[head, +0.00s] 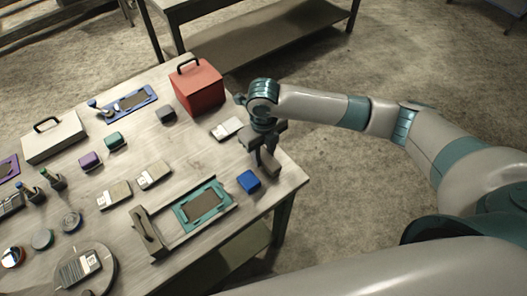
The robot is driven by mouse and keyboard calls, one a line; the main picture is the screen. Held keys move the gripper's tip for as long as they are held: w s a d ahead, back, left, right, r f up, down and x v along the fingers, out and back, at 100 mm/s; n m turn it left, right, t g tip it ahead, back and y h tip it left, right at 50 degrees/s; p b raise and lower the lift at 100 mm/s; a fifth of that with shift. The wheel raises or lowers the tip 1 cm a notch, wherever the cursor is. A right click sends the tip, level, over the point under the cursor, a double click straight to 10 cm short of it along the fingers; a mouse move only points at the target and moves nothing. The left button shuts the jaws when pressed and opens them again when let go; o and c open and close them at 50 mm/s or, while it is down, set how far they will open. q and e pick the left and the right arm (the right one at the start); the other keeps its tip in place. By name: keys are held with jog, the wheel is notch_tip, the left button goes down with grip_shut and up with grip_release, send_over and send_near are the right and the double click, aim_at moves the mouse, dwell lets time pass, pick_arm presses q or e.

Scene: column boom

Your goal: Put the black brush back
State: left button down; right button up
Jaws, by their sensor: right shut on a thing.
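My right gripper (266,163) is over the right edge of the table (192,164), pointing down. It is shut on a small dark grey-brown thing (270,165), mostly hidden by the fingers. I cannot tell for sure that this is the black brush. A blue block (248,181) lies on the table just below and left of the gripper, apart from it. A dark grey block (166,115) lies left of the red box (197,87). My left gripper is not in view.
A white-and-grey pack (226,128) lies left of the gripper. Purple (90,160) and green (113,139) blocks and a white case (54,137) stand farther left. Bare tabletop lies mid-table.

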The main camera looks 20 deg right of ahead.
aim_at(263, 153)
jog(key=shift+f, duration=0.15)
jog(key=shift+f, duration=0.15)
jog(key=o, duration=1)
jog(key=shift+r+b, duration=1.95)
jog(key=shift+r, duration=4.25)
